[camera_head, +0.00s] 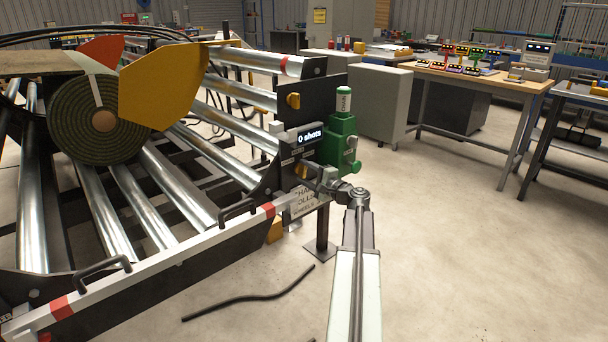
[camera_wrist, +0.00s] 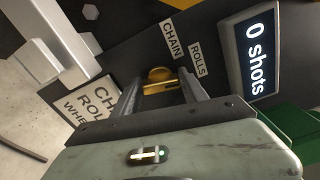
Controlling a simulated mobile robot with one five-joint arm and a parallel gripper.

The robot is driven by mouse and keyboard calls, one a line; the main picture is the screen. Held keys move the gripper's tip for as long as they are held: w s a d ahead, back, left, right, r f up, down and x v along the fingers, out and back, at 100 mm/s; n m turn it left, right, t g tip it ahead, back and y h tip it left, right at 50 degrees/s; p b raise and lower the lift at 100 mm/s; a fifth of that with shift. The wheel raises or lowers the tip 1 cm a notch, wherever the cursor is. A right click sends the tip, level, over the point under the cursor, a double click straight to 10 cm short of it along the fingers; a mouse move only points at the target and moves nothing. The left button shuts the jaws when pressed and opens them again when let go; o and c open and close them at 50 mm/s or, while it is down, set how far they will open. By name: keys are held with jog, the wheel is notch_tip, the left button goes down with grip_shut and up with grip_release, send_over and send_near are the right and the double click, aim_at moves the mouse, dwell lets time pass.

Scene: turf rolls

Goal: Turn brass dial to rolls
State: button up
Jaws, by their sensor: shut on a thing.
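The brass dial (camera_wrist: 160,75) is on a dark panel, and its edge also shows in the head view (camera_head: 301,171). Two small white labels on the panel beside it read CHAIN (camera_wrist: 173,40) and ROLLS (camera_wrist: 198,60). My gripper (camera_wrist: 162,86) is shut on the dial, with one finger on each side of it. In the head view my gripper (camera_head: 318,178) reaches the panel from the right. The fingers hide part of the dial, and I cannot tell which label it points to.
A display (camera_head: 310,135) reading 0 shots sits above the dial, beside a green pump unit (camera_head: 340,140). The roller frame (camera_head: 170,190) with a turf roll (camera_head: 75,125) fills the left.

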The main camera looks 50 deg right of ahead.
jog(key=shift+d+n, duration=0.1)
jog(key=shift+n, duration=1)
jog(key=o, duration=1.4)
jog(key=s, duration=0.7)
jog(key=shift+s+a, duration=0.3)
